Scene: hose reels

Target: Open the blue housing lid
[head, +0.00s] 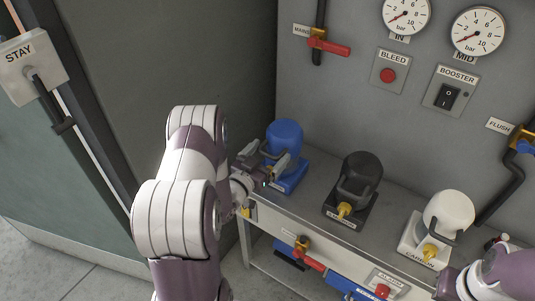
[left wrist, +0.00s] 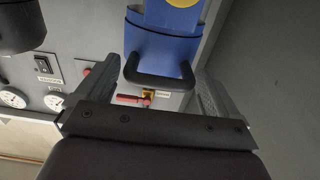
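The blue housing (head: 285,135) stands on the bench at the left, its domed lid down on its blue base (head: 291,180). It also shows in the left wrist view (left wrist: 161,45), with a black bar handle (left wrist: 158,82) on it. My left gripper (head: 270,160) is at the front of the blue housing. In the left wrist view its two fingers (left wrist: 157,70) are apart, one on each side of the handle; I see no clear contact. In the head view my gripper partly hides the housing front. My right gripper (head: 450,286) is at the lower right edge, its fingers unclear.
A black housing (head: 361,172) and a white housing (head: 449,211) stand to the right on the same grey bench (head: 318,202). A wall panel behind carries gauges (head: 405,15), a red valve handle (head: 329,46) and a booster switch (head: 449,96). A dark wall is at left.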

